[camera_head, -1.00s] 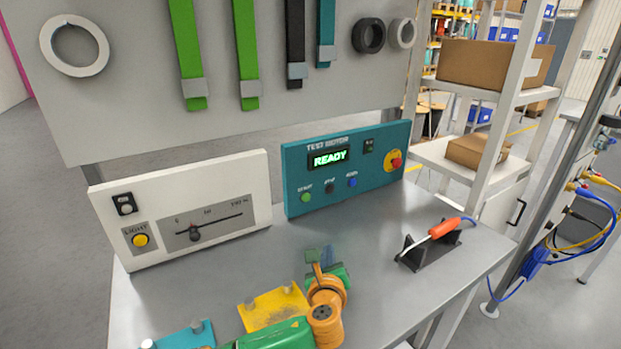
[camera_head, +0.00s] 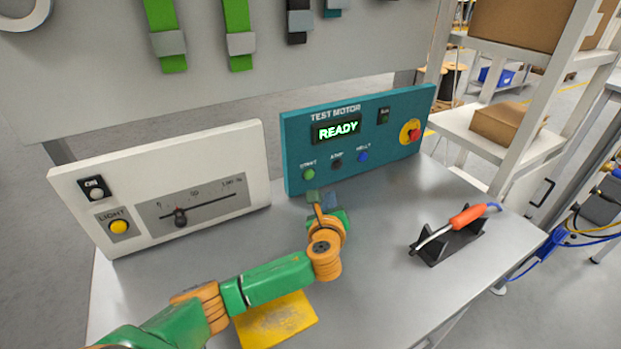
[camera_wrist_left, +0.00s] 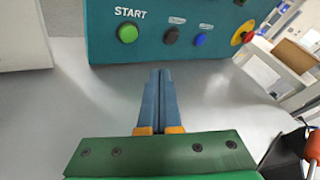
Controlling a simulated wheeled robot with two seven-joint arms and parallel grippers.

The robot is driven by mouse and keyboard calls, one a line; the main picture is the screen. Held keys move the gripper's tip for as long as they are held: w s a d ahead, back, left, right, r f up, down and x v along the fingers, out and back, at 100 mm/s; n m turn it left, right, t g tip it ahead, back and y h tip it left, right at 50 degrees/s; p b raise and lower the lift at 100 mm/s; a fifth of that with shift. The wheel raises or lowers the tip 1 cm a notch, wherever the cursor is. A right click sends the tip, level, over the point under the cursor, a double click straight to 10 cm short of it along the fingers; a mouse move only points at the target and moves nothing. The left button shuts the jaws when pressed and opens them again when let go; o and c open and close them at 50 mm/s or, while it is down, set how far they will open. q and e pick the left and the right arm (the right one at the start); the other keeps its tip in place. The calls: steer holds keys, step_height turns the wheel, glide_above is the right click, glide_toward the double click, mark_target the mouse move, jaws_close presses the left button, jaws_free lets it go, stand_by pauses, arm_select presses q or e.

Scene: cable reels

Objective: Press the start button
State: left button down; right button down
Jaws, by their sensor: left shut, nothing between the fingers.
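The green start button (camera_head: 309,174) sits at the lower left of the teal test motor panel (camera_head: 293,140), whose display (camera_head: 337,130) reads READY. It also shows in the left wrist view (camera_wrist_left: 128,33), under the word START. A dark stop button (camera_head: 337,164) and a blue button (camera_head: 363,156) sit to its right. My left gripper (camera_head: 314,195) is shut and empty, just in front of and below the start button, apart from it. In the left wrist view its closed fingers (camera_wrist_left: 161,72) point at the panel, below and right of the button. My right gripper is not in view.
A white panel (camera_head: 150,175) with a yellow light button (camera_head: 119,227) and a slider stands left. A red-handled tool (camera_head: 466,216) rests in a black holder (camera_head: 447,246) at right. A yellow mat (camera_head: 275,322) lies near my left arm. The table between is clear.

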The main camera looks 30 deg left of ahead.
mark_target(309, 175)
arm_select(q)
steer(key=a, duration=0.1)
steer(key=w+a+b, duration=0.1)
steer(key=a, duration=0.1)
steer(key=w+a, duration=0.1)
steer(key=shift+w+a, duration=0.15)
steer(key=shift+w+a+b, duration=0.3)
steer(key=shift+w+a, duration=0.15)
steer(key=shift+a, duration=0.2)
steer(key=shift+r, duration=0.1)
stand_by(1.3)
steer(key=shift+w+a, duration=0.15)
steer(key=shift+a, duration=0.15)
steer(key=shift+w+a, duration=0.25)
steer(key=shift+a, duration=0.15)
stand_by(0.6)
steer(key=shift+d, duration=0.1)
steer(key=shift+s+d+p, duration=0.4)
steer(key=shift+d+p, duration=0.2)
steer(key=shift+p, duration=0.1)
